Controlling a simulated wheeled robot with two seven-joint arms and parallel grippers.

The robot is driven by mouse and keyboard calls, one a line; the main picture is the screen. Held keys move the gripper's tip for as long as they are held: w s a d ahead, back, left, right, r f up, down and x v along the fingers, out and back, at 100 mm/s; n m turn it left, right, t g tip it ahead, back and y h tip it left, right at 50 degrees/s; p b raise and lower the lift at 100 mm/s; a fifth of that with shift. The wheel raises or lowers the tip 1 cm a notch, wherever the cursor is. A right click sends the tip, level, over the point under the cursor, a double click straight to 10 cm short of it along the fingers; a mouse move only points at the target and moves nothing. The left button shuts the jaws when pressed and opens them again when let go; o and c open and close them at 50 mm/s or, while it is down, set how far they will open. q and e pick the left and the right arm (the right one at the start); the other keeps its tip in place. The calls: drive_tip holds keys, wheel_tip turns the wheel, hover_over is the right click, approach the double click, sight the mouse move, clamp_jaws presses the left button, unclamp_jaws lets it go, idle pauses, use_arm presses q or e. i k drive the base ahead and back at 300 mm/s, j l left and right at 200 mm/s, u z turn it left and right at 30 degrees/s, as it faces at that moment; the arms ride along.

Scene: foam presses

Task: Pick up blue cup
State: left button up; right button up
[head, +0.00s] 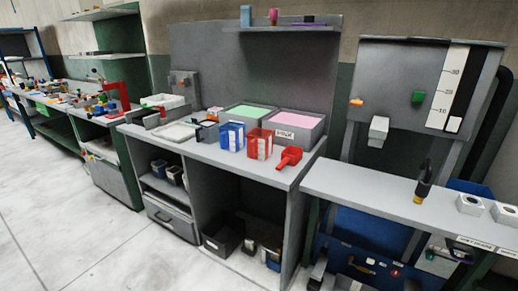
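A blue square-sided cup (232,136) with white markings stands upright on the grey workbench (222,158), near its front edge. A red cup (260,143) of similar shape stands just to its right. A smaller blue item (246,15) stands on the wall shelf above; I cannot tell whether it is a cup. Neither of my grippers can be made out in the head view.
A red scoop (289,158) lies right of the red cup. Grey bins with green (248,112) and pink (295,122) contents stand behind. A white tray (177,132) is to the left. Open floor (80,220) lies in front at left.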

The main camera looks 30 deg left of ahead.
sight(232, 134)
drive_tip(key=i+j, duration=0.15)
drive_tip(key=j, duration=0.25)
drive_tip(key=i+j, duration=0.2)
drive_tip(key=j, duration=0.2)
drive_tip(key=i+j, duration=0.15)
drive_tip(key=j, duration=0.3)
drive_tip(key=i+j, duration=0.2)
drive_tip(key=j, duration=0.2)
drive_tip(key=i+j, duration=0.15)
drive_tip(key=j, duration=0.25)
drive_tip(key=i+j, duration=0.2)
drive_tip(key=j, duration=0.2)
drive_tip(key=i+j, duration=0.15)
drive_tip(key=j, duration=0.25)
drive_tip(key=u, duration=0.05)
